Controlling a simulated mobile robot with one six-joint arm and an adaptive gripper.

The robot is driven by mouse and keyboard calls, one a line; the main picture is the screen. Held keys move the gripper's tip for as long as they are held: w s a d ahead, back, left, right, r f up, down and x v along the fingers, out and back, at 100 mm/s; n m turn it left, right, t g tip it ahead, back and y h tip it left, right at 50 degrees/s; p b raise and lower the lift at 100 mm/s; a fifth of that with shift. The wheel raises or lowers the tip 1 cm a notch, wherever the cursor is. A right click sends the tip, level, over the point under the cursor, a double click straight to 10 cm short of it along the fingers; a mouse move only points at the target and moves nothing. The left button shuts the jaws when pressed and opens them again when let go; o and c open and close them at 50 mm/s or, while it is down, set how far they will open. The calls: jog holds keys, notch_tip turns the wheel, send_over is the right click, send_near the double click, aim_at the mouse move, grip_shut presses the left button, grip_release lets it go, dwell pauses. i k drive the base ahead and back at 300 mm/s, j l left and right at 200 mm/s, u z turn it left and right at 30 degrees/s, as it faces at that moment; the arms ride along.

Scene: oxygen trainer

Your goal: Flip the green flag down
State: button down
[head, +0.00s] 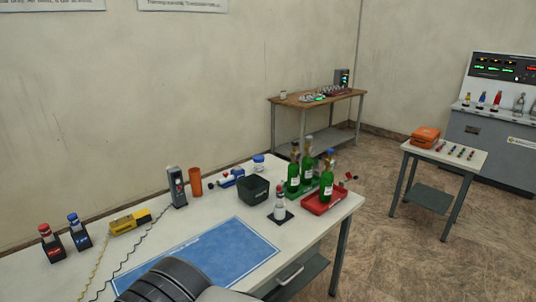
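I cannot make out a green flag in the head view. The clearly green things on the near table are several green bottles (293,180), one of them standing in a red tray (322,206). Small red and blue pieces (232,177) stand near the back edge, too small to tell their shape. My gripper is not in view. A dark ribbed part of my own arm shows at the bottom edge, in front of the blue mat, and hides part of it.
The white near table (205,213) carries a blue mat (215,258), a black bin (254,191), an orange cylinder (195,183), a grey handset-like device (177,187), a yellow device (131,221) with cords, and red-topped and blue-topped items at left. Other tables stand beyond open floor (410,255).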

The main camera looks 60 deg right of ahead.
aim_at(317, 162)
jog(key=z, duration=2.45)
jog(key=i+l+u, duration=0.2)
jog(key=i+l, duration=0.5)
jog(key=i, duration=0.15)
jog(key=i+l+u, duration=0.25)
jog(key=i+l, duration=0.55)
jog(key=i+l+u, duration=0.2)
jog(key=i+l, duration=0.55)
jog(key=l, duration=0.2)
